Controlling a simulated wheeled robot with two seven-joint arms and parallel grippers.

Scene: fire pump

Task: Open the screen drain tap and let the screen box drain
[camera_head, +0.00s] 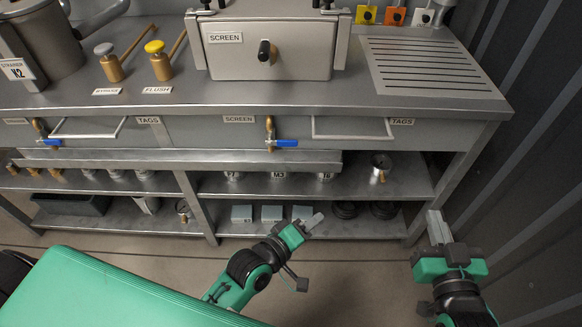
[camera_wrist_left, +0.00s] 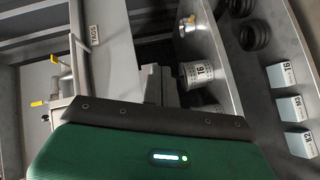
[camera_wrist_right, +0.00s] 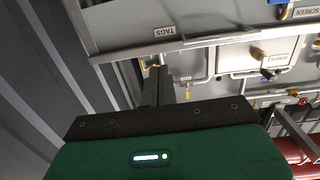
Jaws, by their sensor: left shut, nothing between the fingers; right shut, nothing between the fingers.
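The screen drain tap, a brass valve with a blue lever (camera_head: 283,143), is under the counter edge beside a SCREEN label; its lever points sideways to the right. The screen box (camera_head: 265,50) stands on the counter above it, with a SCREEN label and a black knob. My left gripper (camera_head: 312,222) is shut and empty, low in front of the lower shelf, below and apart from the tap. My right gripper (camera_head: 434,222) is shut and empty at the right, in front of the shelf's right end. In the right wrist view a SCREEN label (camera_wrist_right: 299,12) shows at the top right.
Another blue-lever tap (camera_head: 47,142) is at the left under the counter. A long metal trough (camera_head: 180,159) runs below both taps. BYPASS and FLUSH valves (camera_head: 160,62) and a strainer pot (camera_head: 45,40) stand on the counter. Shelves below hold several fittings. A ribbed wall (camera_head: 540,190) bounds the right.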

